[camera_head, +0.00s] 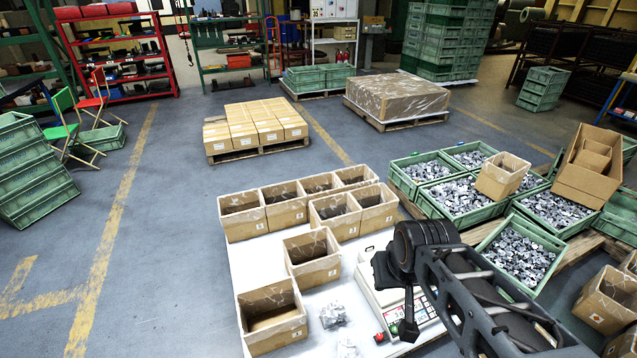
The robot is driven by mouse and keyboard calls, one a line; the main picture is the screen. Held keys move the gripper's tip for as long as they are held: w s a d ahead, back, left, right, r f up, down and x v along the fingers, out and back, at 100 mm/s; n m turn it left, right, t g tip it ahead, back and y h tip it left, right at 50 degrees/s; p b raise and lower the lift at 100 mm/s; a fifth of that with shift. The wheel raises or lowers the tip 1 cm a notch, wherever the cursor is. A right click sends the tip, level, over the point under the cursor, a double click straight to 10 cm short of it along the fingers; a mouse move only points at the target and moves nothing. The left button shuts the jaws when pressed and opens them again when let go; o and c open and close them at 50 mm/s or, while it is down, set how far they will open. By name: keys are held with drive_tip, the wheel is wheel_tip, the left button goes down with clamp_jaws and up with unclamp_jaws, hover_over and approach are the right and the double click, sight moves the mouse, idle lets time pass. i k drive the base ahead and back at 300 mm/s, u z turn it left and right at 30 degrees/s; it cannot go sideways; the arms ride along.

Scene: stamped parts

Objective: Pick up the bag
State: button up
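A clear plastic bag of grey metal parts (333,315) lies on the white table (318,290), just right of an open cardboard box (272,318). A second similar bag (348,348) lies nearer, at the bottom edge of the picture and partly cut off. My gripper (408,330) is at the end of my dark arm, to the right of the bags, over the scale's keypad. It is apart from both bags. Its fingers are dark and small here, so I cannot tell how far they are open.
A scale (372,268) with a keypad stands on the table, partly hidden by my arm. Several open boxes (313,258) stand behind the bags. Green crates of metal parts (519,252) stand to the right.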

sight(333, 312)
drive_tip(key=u, duration=2.9)
drive_tip(key=k, duration=0.8)
drive_tip(key=z, duration=1.05)
drive_tip(key=i, duration=0.45)
drive_tip(key=u, duration=0.1)
